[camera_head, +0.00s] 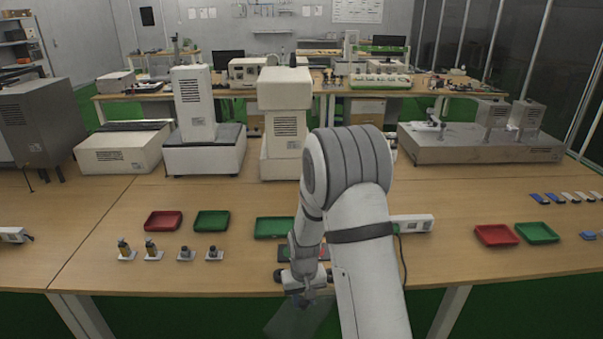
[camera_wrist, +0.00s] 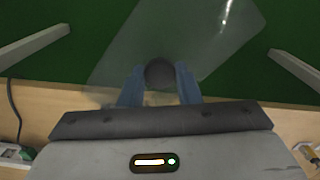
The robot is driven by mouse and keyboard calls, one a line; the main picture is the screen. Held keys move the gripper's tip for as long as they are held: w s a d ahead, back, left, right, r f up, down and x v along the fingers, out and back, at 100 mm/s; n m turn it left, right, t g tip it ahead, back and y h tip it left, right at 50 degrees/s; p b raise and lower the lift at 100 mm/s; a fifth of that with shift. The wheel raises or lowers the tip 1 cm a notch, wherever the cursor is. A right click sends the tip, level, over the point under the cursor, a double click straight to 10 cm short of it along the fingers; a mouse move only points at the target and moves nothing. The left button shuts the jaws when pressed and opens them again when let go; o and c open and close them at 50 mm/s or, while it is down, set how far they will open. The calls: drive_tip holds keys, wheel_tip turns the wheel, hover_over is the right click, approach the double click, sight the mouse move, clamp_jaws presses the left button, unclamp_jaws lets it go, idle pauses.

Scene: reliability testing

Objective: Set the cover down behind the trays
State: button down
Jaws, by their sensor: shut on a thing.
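The cover is a clear, see-through sheet or box with a dark round knob. In the head view the cover (camera_head: 300,320) hangs below my gripper (camera_head: 304,296), past the table's front edge. In the wrist view the blue fingers of my gripper (camera_wrist: 159,85) are shut on the knob of the cover (camera_wrist: 205,38), with green floor behind it. A red tray (camera_head: 163,221) and a green tray (camera_head: 212,221) lie left of my arm. Another green tray (camera_head: 273,228) is partly hidden by my arm. A red tray (camera_head: 497,235) and a green tray (camera_head: 537,233) lie at right.
Small fixtures (camera_head: 187,254) stand in front of the left trays. Behind the trays is a bare strip of table (camera_head: 235,193), then large white instruments (camera_head: 204,150). A white power strip (camera_head: 411,223) lies right of my arm. A grey bench unit (camera_head: 465,148) stands back right.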

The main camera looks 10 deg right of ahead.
wheel_tip(320, 180, up, 2)
drive_tip(key=shift+r+p, duration=0.25)
drive_tip(key=shift+p, duration=0.6)
drive_tip(key=w+d+m, duration=0.1)
drive_tip(key=w, duration=0.1)
drive_tip(key=w+d+m, duration=0.3)
drive_tip(key=w+d, duration=0.1)
drive_tip(key=w, duration=0.1)
drive_tip(key=shift+w+m, duration=0.1)
drive_tip(key=shift+m, duration=0.2)
drive_tip(key=w+d+r+m, duration=0.1)
drive_tip(key=w+d+m, duration=0.5)
drive_tip(key=w+d, duration=0.1)
drive_tip(key=shift+w+d+r+m, duration=0.15)
drive_tip(key=shift+w+d+m, duration=0.2)
drive_tip(key=shift+d, duration=0.45)
